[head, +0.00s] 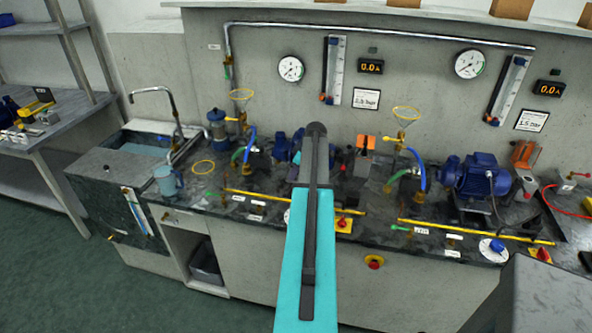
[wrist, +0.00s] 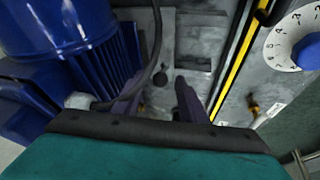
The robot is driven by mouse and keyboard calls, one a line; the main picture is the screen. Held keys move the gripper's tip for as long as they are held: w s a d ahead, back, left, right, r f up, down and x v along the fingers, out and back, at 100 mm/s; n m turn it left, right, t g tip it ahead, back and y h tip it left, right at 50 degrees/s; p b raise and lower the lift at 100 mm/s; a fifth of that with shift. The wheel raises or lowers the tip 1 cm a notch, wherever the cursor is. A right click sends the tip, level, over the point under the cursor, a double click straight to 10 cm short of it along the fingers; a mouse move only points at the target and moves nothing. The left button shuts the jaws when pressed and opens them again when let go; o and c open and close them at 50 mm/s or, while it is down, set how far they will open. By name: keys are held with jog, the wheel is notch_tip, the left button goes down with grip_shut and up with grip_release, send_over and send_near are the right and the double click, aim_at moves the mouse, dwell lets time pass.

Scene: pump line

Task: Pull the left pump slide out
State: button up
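The left pump's blue motor (head: 282,148) shows in the head view, mostly hidden behind my arm. In the wrist view, a blue finned motor (wrist: 70,40) fills the upper left. Beside it lies a grey metal plate (wrist: 190,45) with a small dark knob (wrist: 165,80). My gripper (wrist: 160,92) is open, with one dark finger on each side of a gap. The knob appears in this gap, and I see nothing clasped. I cannot tell how far the fingers are from the plate. My gripper is hidden in the head view, and the slide's handle is not clearly seen.
A yellow rail (wrist: 238,65) runs right of the fingers, with a numbered white dial (wrist: 283,45) beyond. A dark cable (wrist: 156,45) hangs close to the motor. The second pump (head: 478,178) stands at the right. A sink (head: 140,150) is at the left.

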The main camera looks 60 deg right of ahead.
jog(key=shift+c, duration=0.4)
grip_shut()
jog(key=shift+a, duration=0.1)
jog(key=shift+s+a+b, duration=0.45)
jog(key=shift+s+a, duration=0.05)
jog(key=shift+a, duration=0.95)
jog(key=shift+s+a+b, duration=0.45)
jog(key=shift+a+b, duration=0.05)
jog(key=shift+a, duration=0.95)
jog(key=shift+s+a+b, duration=0.45)
jog(key=shift+s+a, duration=0.05)
jog(key=shift+a, duration=0.95)
jog(key=shift+a+f, duration=0.1)
jog(key=shift+o, duration=0.4)
grip_release()
